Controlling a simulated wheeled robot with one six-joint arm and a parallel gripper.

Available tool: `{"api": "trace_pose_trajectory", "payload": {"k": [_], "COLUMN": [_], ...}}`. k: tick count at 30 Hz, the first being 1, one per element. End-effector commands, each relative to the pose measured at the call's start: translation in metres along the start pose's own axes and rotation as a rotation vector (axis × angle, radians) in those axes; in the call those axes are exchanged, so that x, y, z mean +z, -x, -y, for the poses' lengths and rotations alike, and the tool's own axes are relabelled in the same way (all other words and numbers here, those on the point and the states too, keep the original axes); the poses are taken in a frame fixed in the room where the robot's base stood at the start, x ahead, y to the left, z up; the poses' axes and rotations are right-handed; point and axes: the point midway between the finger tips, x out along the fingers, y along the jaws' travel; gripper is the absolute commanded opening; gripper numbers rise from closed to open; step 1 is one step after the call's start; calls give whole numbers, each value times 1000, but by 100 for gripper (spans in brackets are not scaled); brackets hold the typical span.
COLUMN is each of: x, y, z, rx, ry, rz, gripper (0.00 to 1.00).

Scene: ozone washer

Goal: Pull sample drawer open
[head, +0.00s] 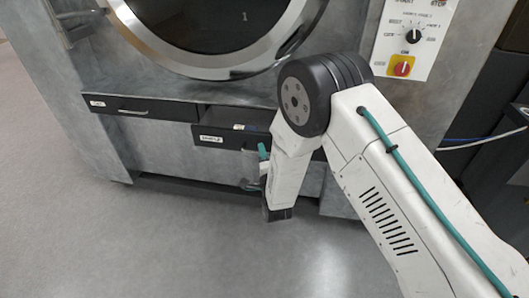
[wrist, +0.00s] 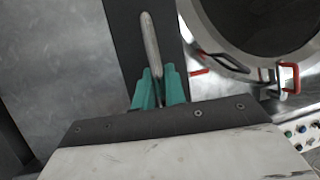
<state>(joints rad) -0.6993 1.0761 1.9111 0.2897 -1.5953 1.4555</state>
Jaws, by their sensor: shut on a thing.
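The sample drawer (head: 222,136) is a dark drawer low on the grey machine, right of another dark drawer. It stands out a little from the machine front, with its open top partly showing. Its label is too small to read surely. My gripper (head: 262,155) has teal fingers and is at the drawer's front, partly hidden by my arm. In the wrist view, my gripper (wrist: 159,88) is shut on the metal bar handle (wrist: 150,42), whose far end shows beyond the fingertips against the dark drawer front (wrist: 125,25).
The left drawer (head: 150,108) is shut flush. The round door (head: 215,25) is above, and a control panel with a red-yellow switch (head: 401,66) is at upper right. Grey floor (head: 130,240) in front is clear. A red handle (wrist: 291,76) shows in the wrist view.

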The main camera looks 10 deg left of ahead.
Motion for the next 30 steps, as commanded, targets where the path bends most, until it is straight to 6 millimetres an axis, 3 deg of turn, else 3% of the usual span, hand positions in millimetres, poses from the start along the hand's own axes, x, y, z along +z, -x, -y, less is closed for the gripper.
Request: {"api": "trace_pose_trajectory", "payload": {"k": [11,12,14,23,30], "x": [-6,-7,-8,-11,-8], "y": [0,0,0,1,34], "z": [-1,-1,-1,-1,-1], "rx": [1,1,1,1,3], "ry": [1,1,1,2,2], "rz": [-1,-1,-3,-8,-5], "gripper": [0,21,34,34,34]}}
